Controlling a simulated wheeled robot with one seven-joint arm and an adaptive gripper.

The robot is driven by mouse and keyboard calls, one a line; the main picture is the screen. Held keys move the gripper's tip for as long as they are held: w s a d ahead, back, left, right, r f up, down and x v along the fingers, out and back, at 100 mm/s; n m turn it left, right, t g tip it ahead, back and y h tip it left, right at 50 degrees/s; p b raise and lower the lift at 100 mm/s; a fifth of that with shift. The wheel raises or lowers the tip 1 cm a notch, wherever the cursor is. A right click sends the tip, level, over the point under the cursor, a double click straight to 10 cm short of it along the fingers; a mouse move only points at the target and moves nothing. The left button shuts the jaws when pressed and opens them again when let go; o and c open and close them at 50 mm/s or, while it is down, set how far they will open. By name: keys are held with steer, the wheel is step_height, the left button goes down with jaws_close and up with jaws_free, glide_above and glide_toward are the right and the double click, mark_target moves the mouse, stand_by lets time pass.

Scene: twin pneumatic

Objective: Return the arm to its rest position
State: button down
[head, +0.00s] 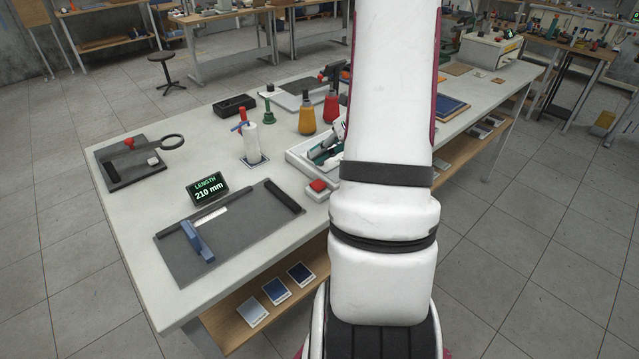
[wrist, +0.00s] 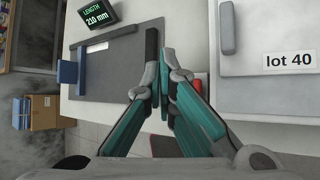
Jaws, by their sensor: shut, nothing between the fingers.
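My arm (head: 390,120) rises upright through the right-middle of the head view and hides part of the workbench (head: 150,260). My gripper shows in the wrist view (wrist: 164,60), with its teal fingers together and nothing visible between them. In that view it is over the bench, between a dark grey plate (wrist: 115,75) and a white box marked "lot 40" (wrist: 255,95). In the head view, a little of the teal gripper shows beside the arm, mostly hidden by it.
A display reading 210 mm (head: 207,188) stands by the dark plate (head: 250,228) with a blue block (head: 197,240). A red button (head: 318,186), yellow bottle (head: 307,120) and red bottle (head: 331,107) stand near my arm.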

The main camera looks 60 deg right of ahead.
stand_by(0.3)
steer(key=w+a+r+n+g, duration=0.1)
steer(key=a+r+n, duration=0.3)
steer(key=a+n, duration=0.25)
steer(key=w+a+r+n+g+y, duration=0.1)
steer(key=a+r+n+g, duration=0.15)
steer(key=a+n, duration=0.35)
steer(key=a+r+n+g, duration=0.1)
steer(key=a+r+n, duration=0.3)
steer(key=a, duration=0.4)
steer(key=s+a+r+n+h, duration=0.2)
steer(key=s+a+n, duration=0.4)
steer(key=n, duration=0.6)
steer(key=s+a+r+n+h, duration=0.2)
steer(key=s+a+r+n, duration=0.2)
steer(key=a+n, duration=0.4)
steer(key=shift+s+r+n+t, duration=0.4)
steer(key=shift+s+n, duration=0.45)
steer(key=shift+n, duration=1.2)
steer(key=shift+a+f, duration=0.1)
